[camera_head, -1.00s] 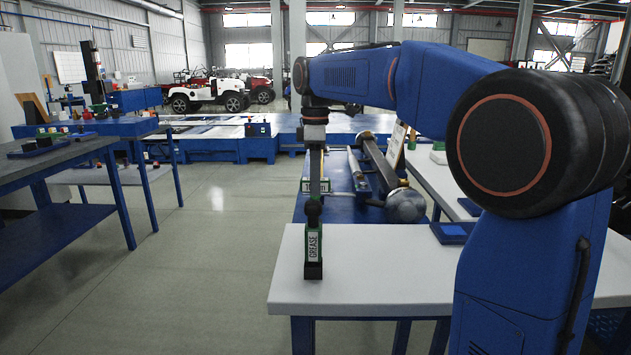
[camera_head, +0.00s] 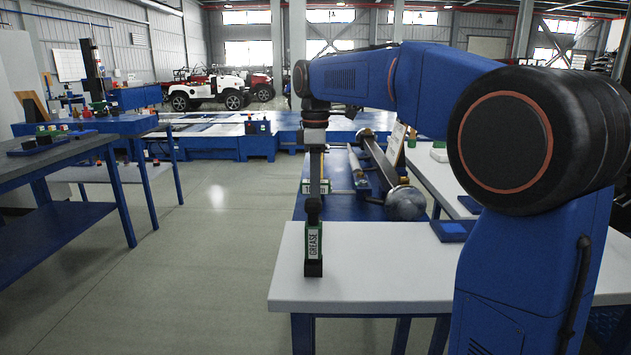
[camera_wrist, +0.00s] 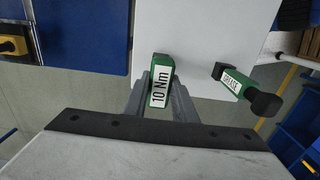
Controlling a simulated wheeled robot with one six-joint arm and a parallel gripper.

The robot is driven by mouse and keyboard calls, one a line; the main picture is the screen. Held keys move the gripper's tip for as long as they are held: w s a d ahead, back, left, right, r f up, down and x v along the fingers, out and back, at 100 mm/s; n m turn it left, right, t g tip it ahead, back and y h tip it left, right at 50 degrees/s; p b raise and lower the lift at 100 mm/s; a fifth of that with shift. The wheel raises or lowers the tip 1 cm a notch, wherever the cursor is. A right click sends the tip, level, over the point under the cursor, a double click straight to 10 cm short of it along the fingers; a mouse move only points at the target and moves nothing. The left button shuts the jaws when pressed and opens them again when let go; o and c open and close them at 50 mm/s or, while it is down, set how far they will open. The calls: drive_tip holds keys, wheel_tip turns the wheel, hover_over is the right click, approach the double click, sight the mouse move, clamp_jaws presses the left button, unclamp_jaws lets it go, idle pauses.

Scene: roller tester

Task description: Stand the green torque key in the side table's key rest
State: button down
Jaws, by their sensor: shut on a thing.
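My gripper (camera_wrist: 160,98) is shut on the green torque key (camera_wrist: 163,68), whose white label reads "10 Nm" in the wrist view. The key sits between the two grey fingers, above the edge of a white table top as seen there. I cannot make out the key rest for certain. A small blue holder (camera_head: 452,232) lies on the white side table (camera_head: 380,268), to the right of the gripper.
A metal bar with a round end (camera_head: 404,203) lies beyond the table. Open floor (camera_head: 215,250) is on the left.

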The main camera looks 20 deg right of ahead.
drive_tip(key=shift+f, duration=1.85)
drive_tip(key=c, duration=1.4)
unclamp_jaws()
